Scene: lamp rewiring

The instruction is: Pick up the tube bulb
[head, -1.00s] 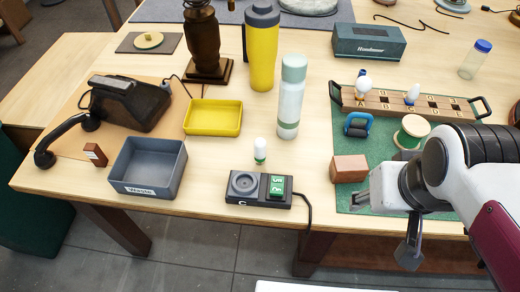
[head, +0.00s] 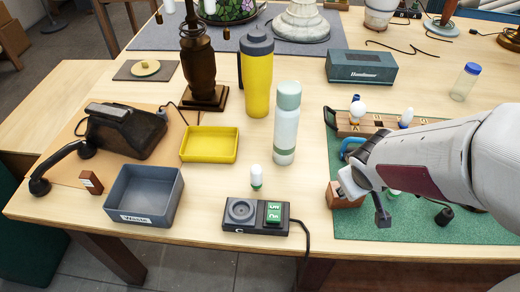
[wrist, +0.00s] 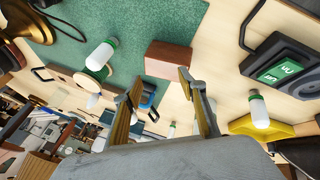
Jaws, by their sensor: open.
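A small white tube-shaped bulb with a green base (head: 256,177) stands upright on bare wood behind the tester; it also shows in the wrist view (wrist: 259,111). Another white bulb-like piece with a green end (wrist: 101,55) is on the green mat beside the wooden spool (wrist: 83,84); in the head view my arm mostly hides it. I cannot tell for sure which is the tube bulb. My gripper (wrist: 157,84) is open and empty, with fingers apart. In the head view my gripper (head: 365,200) is near the brown block (head: 342,199), right of the standing bulb.
The tester (head: 255,216) with a green display is in front of the standing bulb. A pale green bottle (head: 285,130) and a yellow tray (head: 209,145) stand behind it. The grey waste bin (head: 145,197) is at left. A bulb rack (head: 350,126) lies behind my arm.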

